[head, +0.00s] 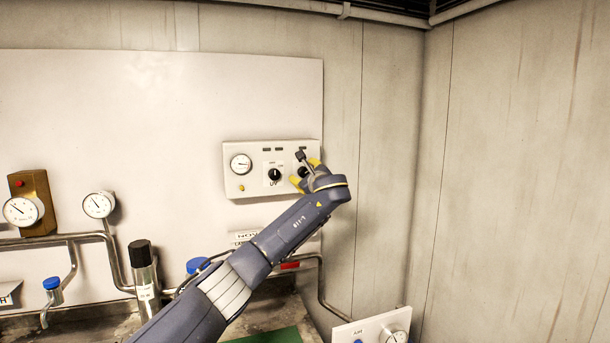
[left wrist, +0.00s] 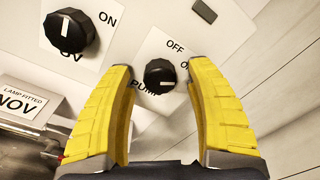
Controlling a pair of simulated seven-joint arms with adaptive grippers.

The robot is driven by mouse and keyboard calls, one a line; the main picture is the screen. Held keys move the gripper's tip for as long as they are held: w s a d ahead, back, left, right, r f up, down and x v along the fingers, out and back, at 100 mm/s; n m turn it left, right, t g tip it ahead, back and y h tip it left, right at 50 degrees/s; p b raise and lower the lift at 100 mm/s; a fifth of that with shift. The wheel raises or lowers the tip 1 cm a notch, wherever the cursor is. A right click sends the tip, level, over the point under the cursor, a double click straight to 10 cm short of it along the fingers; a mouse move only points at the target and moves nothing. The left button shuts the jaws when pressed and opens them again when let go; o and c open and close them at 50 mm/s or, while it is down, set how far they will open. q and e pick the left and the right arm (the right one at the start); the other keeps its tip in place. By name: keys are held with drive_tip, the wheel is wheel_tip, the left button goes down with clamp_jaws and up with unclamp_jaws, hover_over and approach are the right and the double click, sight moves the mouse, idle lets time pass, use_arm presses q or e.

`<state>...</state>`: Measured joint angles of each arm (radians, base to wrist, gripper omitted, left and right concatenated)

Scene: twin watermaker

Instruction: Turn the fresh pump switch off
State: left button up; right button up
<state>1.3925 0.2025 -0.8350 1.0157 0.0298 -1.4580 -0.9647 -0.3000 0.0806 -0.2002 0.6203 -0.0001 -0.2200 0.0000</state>
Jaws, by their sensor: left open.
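A white control panel (head: 236,182) on the wall carries a gauge and black rotary knobs. In the left wrist view the pump switch (left wrist: 160,76) is a black knob with a short white mark, on a label reading OFF and PUMP; part of the label is hidden by my fingers. In the head view the gripper partly hides this knob. My right gripper is not in view.
The black UV knob (head: 275,175) sits left of the pump switch and shows in the left wrist view (left wrist: 71,32). Pipes, gauges (head: 98,205) and a black-capped cylinder (head: 142,254) stand left. A second white panel (head: 372,328) is low right. Bare wall lies right.

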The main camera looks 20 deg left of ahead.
use_arm(q)
drive_tip(key=shift+c, duration=0.2)
clamp_jaws()
idle(0.3)
drive_tip(key=shift+n, duration=0.3)
drive_tip(key=n, duration=0.4)
drive_tip(key=shift+f+n, duration=0.15)
drive_tip(key=shift+n, duration=0.25)
drive_tip(key=n, duration=0.6)
drive_tip(key=shift+n, duration=0.3)
drive_tip(key=shift+o, duration=0.2)
unclamp_jaws()
